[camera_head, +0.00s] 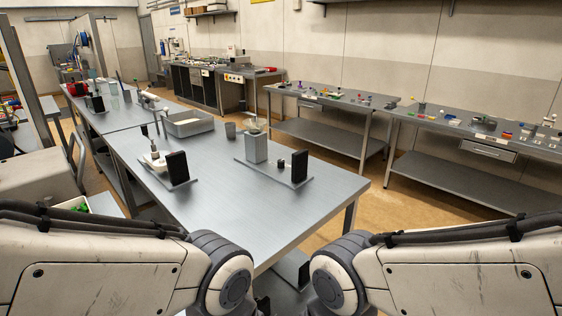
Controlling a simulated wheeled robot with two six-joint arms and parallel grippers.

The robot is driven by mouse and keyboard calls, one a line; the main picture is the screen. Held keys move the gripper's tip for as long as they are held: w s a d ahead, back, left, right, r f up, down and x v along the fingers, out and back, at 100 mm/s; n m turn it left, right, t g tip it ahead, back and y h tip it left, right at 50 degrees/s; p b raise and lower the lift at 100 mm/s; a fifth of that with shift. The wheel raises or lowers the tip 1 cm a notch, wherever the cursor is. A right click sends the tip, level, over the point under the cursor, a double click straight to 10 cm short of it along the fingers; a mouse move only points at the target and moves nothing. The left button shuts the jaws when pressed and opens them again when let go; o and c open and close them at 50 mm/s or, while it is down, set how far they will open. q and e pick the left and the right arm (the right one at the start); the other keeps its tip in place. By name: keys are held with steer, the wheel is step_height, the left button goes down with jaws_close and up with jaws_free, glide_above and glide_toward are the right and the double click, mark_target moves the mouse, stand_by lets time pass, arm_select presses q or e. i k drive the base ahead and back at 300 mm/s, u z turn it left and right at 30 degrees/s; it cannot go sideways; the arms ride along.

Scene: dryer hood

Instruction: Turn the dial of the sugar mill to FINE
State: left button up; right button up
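Two small stations stand on the long grey metal table (225,207) in front of me. The right one has a grey square container (256,149), a small dark knob-like part (281,163) and a black upright panel (299,167) on a flat base. The left one has a whitish part (154,161) beside another black panel (176,167). I cannot tell which item is the sugar mill, and no dial marking or FINE label is readable. My two arms come in from the lower left and lower right; neither gripper is in view.
A grey bin (188,124) and a small grey cup (230,130) stand farther back on the table. The near part of the tabletop is clear. Side benches (335,103) with small coloured items line the right wall, with open floor between.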

mark_target(280, 163)
steer(key=u, duration=0.55)
steer(key=k, duration=1.3)
steer(key=z, duration=0.05)
steer(key=i, duration=0.5)
steer(key=z, duration=1.2)
steer(key=i, duration=0.7)
steer(key=z, duration=0.4)
steer(key=i, duration=0.95)
steer(key=u, duration=0.55)
steer(key=i, duration=0.7)
steer(key=u, duration=1.2)
steer(key=i, duration=0.45)
steer(key=u, duration=0.5)
